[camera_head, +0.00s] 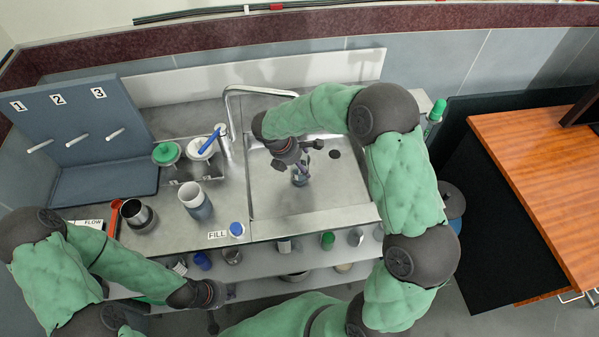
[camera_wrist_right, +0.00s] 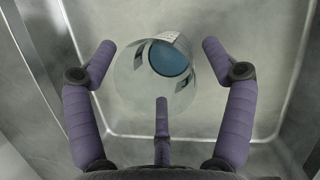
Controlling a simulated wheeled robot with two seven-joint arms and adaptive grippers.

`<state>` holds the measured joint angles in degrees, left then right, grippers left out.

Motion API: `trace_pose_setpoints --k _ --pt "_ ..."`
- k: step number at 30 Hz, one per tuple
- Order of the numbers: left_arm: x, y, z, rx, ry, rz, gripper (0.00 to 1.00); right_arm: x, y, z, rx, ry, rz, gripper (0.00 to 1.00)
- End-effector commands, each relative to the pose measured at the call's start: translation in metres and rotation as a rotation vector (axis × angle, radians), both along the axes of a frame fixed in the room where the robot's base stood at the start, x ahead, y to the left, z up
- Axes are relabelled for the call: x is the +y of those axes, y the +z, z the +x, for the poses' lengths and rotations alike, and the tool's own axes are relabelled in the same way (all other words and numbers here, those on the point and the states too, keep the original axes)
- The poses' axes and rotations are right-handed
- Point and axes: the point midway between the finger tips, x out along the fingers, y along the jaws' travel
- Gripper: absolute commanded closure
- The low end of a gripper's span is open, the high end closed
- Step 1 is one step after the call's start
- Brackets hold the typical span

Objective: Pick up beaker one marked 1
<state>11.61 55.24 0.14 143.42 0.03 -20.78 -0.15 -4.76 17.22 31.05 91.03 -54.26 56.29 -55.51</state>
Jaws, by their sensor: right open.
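In the right wrist view a round clear glass vessel, likely the beaker (camera_wrist_right: 171,61), stands in the steel sink (camera_wrist_right: 120,25) with blue at its middle. Pale labels show on its side, but I cannot read a number. My right gripper (camera_wrist_right: 158,68) is open, its three purple fingers spread around the near side of the vessel. It looks empty, and I cannot tell whether any finger touches the glass. In the head view my right gripper (camera_head: 300,172) hangs over the sink and largely hides the vessel. My left gripper (camera_head: 222,297) is low by the counter's front; its fingers are unclear.
A grey peg board (camera_head: 82,130) marked 1, 2, 3 stands at left with empty pegs. A curved faucet (camera_head: 231,100) rises behind.

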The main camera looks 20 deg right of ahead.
Motion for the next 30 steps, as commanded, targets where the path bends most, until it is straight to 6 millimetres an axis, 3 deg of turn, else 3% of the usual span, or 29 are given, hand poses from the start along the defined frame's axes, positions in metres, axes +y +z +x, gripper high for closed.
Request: trace_pose_setpoints --k 5,11,12,30 --pt "0.0 0.0009 0.0001 0.0 0.0 0.0 1.0 0.0 0.0008 0.0004 -0.001 0.0 0.0 0.16" --pt "0.0 0.0009 0.0001 0.0 0.0 0.0 1.0 0.0001 0.0007 0.0003 -0.001 0.0 0.0 0.7" --pt "0.0 0.0009 0.0001 0.0 0.0 0.0 1.0 0.0002 0.0007 0.0002 -0.001 0.0 0.0 0.72" --pt "0.0 0.0042 0.0 0.0 0.0 0.0 1.0 0.0002 0.0064 -0.0001 0.0 0.001 0.0 0.72"
